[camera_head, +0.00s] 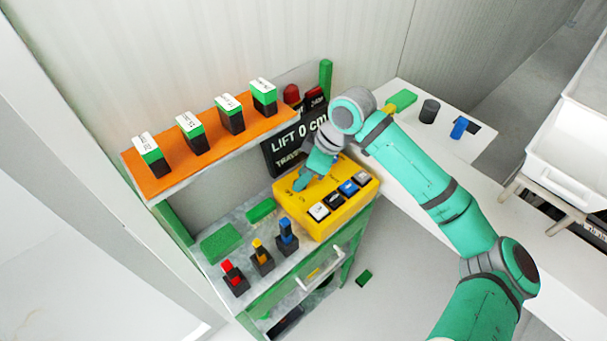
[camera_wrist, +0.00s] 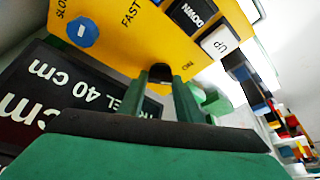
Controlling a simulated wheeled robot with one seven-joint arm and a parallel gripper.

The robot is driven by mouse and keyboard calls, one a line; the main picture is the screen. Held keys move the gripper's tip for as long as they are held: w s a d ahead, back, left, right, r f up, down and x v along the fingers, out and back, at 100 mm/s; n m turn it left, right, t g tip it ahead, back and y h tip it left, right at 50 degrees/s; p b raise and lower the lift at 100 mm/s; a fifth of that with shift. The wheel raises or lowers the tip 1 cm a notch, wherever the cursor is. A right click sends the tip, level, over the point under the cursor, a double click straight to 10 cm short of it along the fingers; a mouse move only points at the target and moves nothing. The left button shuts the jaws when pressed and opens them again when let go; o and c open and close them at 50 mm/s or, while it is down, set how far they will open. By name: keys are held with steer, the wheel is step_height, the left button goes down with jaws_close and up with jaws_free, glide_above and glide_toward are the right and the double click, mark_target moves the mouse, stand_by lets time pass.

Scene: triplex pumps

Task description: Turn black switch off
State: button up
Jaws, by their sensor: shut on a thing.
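The yellow control box (camera_head: 340,213) stands on the right end of the cart's shelf. In the head view my gripper (camera_head: 301,183) reaches down to the box's back left part and hides the black switch. In the wrist view the black switch (camera_wrist: 160,71) sits near the edge of the yellow panel (camera_wrist: 120,52), beside the "ON" label. My gripper (camera_wrist: 163,80) has one finger on each side of the switch and is shut on it. Which way the switch is set is hard to tell.
A blue knob (camera_wrist: 82,32) and several buttons, including a white one (camera_head: 318,211), share the panel. A black display (camera_head: 290,143) stands behind the box. Red, yellow and blue-topped switches (camera_head: 262,258) stand to the left. An orange shelf (camera_head: 165,181) overhangs at upper left.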

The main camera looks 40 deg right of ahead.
steer(key=m, duration=0.1)
steer(key=m+h, duration=0.1)
steer(key=m, duration=0.3)
steer(key=shift+w+a+t+h, duration=0.1)
steer(key=shift+a+t+h, duration=0.2)
steer(key=shift+t, duration=0.1)
steer(key=shift+a+m, duration=0.15)
steer(key=shift+m, duration=0.45)
steer(key=shift+h, duration=0.3)
steer(key=o, duration=0.7)
steer(key=shift+d, duration=0.2)
steer(key=shift+o, duration=0.3)
steer(key=v, duration=1.1)
